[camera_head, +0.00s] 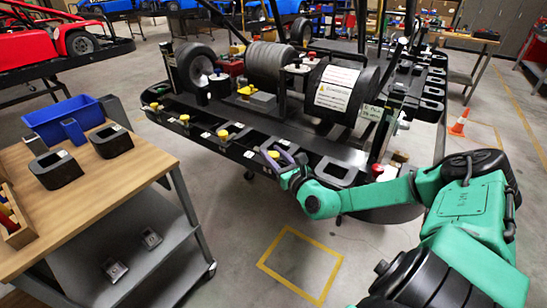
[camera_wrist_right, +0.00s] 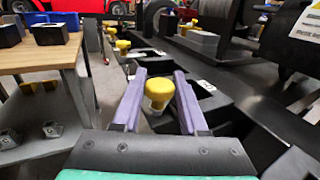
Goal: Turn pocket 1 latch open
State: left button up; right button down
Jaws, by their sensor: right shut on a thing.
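A row of yellow latch knobs runs along the front rail (camera_head: 205,136) of the black kart stand, beside dark pockets. My right gripper (camera_head: 277,154) reaches in from the right to the nearest yellow latch knob (camera_head: 273,154). In the right wrist view, the purple fingers of my right gripper (camera_wrist_right: 160,95) stand on both sides of this yellow knob (camera_wrist_right: 160,86), shut on it. The pocket numbers are too small to read. My left gripper is not in view.
Other yellow knobs (camera_head: 222,134) stand further left on the rail. A wooden-top cart (camera_head: 105,170) at the left carries a blue bin (camera_head: 62,118) and black holders (camera_head: 56,169). An orange cone (camera_head: 459,123) stands at the right. The floor in front is clear.

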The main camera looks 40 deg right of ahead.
jog(key=shift+f+n+y, duration=0.1)
jog(key=shift+n+y, duration=0.2)
jog(key=shift+y, duration=0.3)
jog(key=shift+c, duration=2.3)
grip_release()
jog(key=s+a, duration=0.1)
jog(key=s, duration=1.3)
jog(key=shift+s+a+p, duration=0.15)
jog(key=shift+s+p, duration=0.1)
jog(key=shift+p, duration=0.1)
